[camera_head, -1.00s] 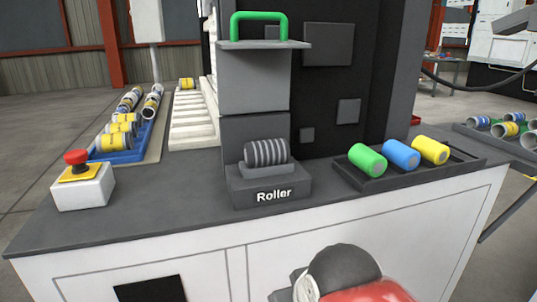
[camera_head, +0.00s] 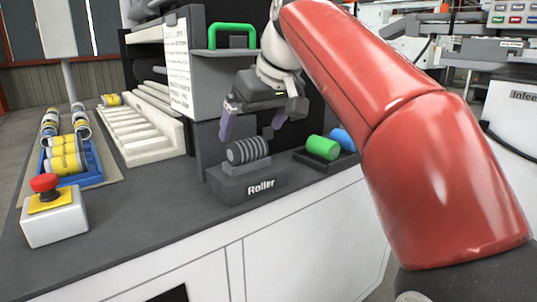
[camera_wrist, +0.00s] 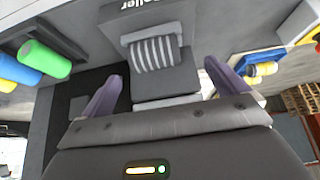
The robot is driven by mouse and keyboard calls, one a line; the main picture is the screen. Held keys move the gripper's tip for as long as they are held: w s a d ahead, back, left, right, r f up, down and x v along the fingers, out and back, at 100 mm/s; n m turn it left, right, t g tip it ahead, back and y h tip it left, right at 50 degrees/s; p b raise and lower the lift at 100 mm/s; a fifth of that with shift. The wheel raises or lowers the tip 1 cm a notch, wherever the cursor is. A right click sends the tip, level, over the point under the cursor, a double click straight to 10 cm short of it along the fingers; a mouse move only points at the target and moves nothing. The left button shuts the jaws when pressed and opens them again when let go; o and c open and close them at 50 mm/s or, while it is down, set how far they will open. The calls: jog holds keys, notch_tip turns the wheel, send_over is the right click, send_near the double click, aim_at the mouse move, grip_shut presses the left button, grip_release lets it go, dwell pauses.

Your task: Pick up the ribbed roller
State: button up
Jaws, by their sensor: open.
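The ribbed roller (camera_head: 247,150) is a grey cylinder with light ribs, lying on the dark stand (camera_head: 246,186) labelled "Roller". My gripper (camera_head: 253,124) is open and empty just above the roller, with its two purple fingers spread apart. In the wrist view the roller (camera_wrist: 155,54) shows ahead of the fingertips and between their lines. My gripper (camera_wrist: 163,74) also shows open there, and its fingers appear apart from the roller.
A green handle (camera_head: 232,36) stands on a shelf above and behind. A tray at right holds a green cylinder (camera_head: 323,147) and a blue cylinder (camera_head: 343,139). A red stop button (camera_head: 44,183) and a blue tray of yellow cans (camera_head: 65,158) are at left.

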aim_at(248, 141)
jog(key=shift+w+b+x, duration=0.2)
jog(key=shift+b+x, duration=0.1)
jog(key=shift+x, duration=1.6)
jog(key=shift+w+b+x, duration=0.25)
jog(key=shift+b+x, duration=0.05)
jog(key=shift+x, duration=1.6)
jog(key=shift+d+r, duration=0.2)
jog(key=c, duration=1.1)
jog(key=shift+c, duration=0.2)
jog(key=shift+r, duration=0.15)
